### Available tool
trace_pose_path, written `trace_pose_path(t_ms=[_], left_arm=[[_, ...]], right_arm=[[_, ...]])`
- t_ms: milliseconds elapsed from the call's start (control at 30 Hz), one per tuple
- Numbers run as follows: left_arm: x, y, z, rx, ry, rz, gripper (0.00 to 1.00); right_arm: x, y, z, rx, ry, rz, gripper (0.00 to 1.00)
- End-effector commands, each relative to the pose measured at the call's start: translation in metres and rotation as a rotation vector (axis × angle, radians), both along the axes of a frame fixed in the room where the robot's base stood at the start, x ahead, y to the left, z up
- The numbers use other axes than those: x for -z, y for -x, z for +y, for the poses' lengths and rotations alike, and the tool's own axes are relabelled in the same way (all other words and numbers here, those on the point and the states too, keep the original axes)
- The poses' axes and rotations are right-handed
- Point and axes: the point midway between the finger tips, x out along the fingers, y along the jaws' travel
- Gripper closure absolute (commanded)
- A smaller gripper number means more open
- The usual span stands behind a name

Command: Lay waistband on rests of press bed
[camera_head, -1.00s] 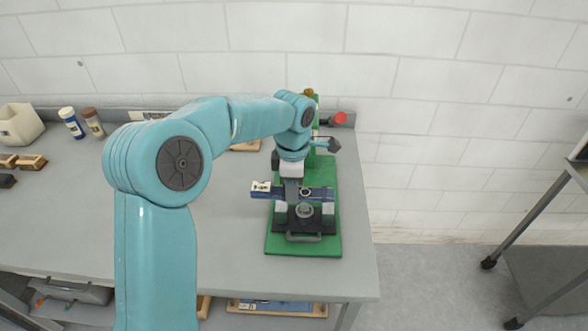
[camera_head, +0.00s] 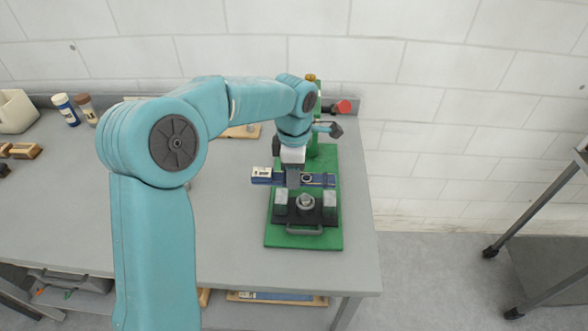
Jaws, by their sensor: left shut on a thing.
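The waistband (camera_head: 318,179) is a dark blue strip with a white patch at its left end. My left gripper (camera_head: 292,182) points down and is shut on it left of its middle. The strip lies crosswise over the green press bed (camera_head: 285,241), just behind the two pale rests in the picture. The left rest (camera_head: 281,197) and the right rest (camera_head: 330,199) show in front of it. I cannot tell its exact height above the bed. A round metal piece (camera_head: 305,201) stands between the rests. My right gripper is out of view.
The green press column with a red knob (camera_head: 343,107) rises behind the bed. The grey table (camera_head: 230,225) is clear left of the press. Bottles (camera_head: 66,108) and wooden blocks (camera_head: 25,151) stand far left. A cart (camera_head: 545,205) is at right.

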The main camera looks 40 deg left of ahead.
Motion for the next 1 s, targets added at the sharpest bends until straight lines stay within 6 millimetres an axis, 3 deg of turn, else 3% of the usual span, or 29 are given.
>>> trace_pose_path(t_ms=[600, 1000], left_arm=[[0.054, -0.002, 0.002, 0.000, -0.001, -0.001, 0.91], [0.059, -0.002, 0.002, 0.000, 0.000, 0.000, 0.91]], right_arm=[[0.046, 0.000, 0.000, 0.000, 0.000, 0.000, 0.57], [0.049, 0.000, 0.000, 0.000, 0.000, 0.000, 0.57]])
